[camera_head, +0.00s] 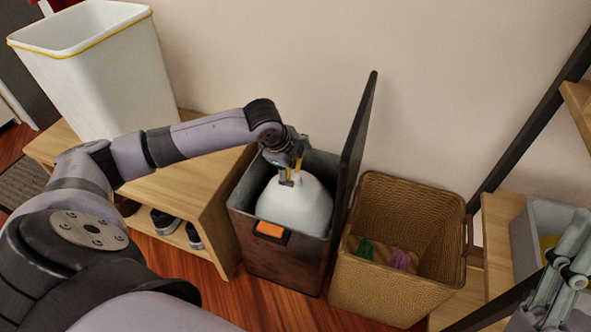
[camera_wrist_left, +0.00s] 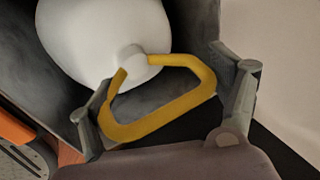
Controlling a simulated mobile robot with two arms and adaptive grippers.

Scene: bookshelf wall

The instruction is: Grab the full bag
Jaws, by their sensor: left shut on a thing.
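The full bag (camera_head: 295,207) is white and rounded, and sits inside a dark bin (camera_head: 285,262) with its lid raised on the right. In the left wrist view the bag (camera_wrist_left: 105,35) has a yellow loop handle (camera_wrist_left: 165,118) at its neck. My left gripper (camera_head: 291,174) reaches down over the bin to the top of the bag. In the left wrist view my left gripper (camera_wrist_left: 165,105) has a finger at each end of the yellow loop and is shut on it. My right gripper (camera_head: 562,275) shows partly at the lower right edge, away from the bag.
A wicker basket (camera_head: 385,290) with green and pink cloth stands right of the bin. A wooden bench (camera_head: 190,165) with shoes beneath and a white bin (camera_head: 105,85) on top is at left. The raised lid (camera_head: 357,130) and right-hand shelf (camera_head: 500,215) are obstacles.

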